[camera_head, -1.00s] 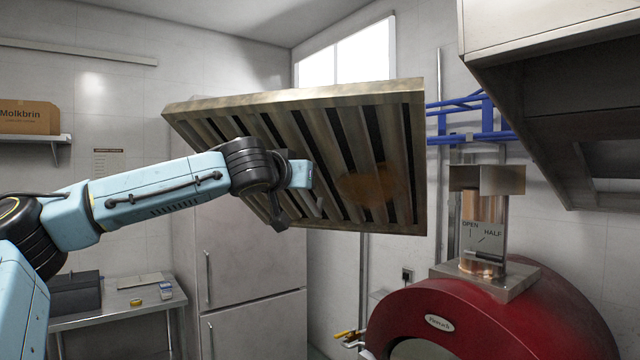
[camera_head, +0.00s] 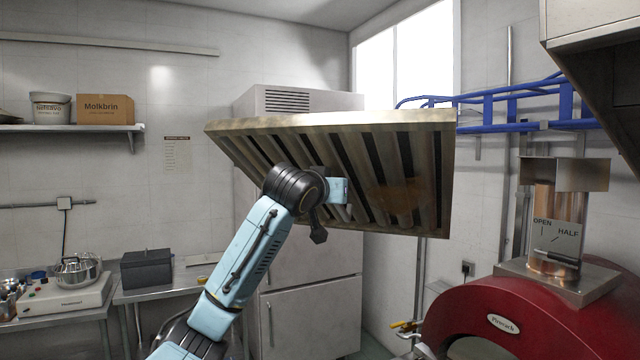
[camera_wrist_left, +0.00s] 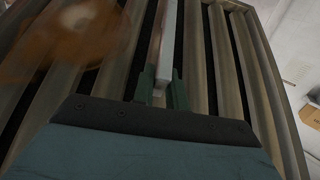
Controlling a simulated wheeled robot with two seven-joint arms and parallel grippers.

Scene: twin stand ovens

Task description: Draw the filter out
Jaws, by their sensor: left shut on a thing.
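The filter (camera_head: 402,160) is a broad metal baffle panel with slanted slats and a brownish stain. It is tilted and held in the air, clear of the hood (camera_head: 592,75) at the upper right. My left gripper (camera_head: 338,191) is at the slatted face, near its middle. In the left wrist view, my left gripper (camera_wrist_left: 163,90) is shut on a pale bar of the filter, with slats (camera_wrist_left: 226,75) on both sides and the stain at upper left. The fingertips are partly hidden in the head view. My right gripper is not in view.
A red oven (camera_head: 500,312) with a copper flue (camera_head: 556,225) stands at the lower right. A tall steel fridge (camera_head: 310,300) is behind the filter. A blue rack (camera_head: 510,105) is on the right wall. Steel tables and a shelf (camera_head: 70,128) are at left.

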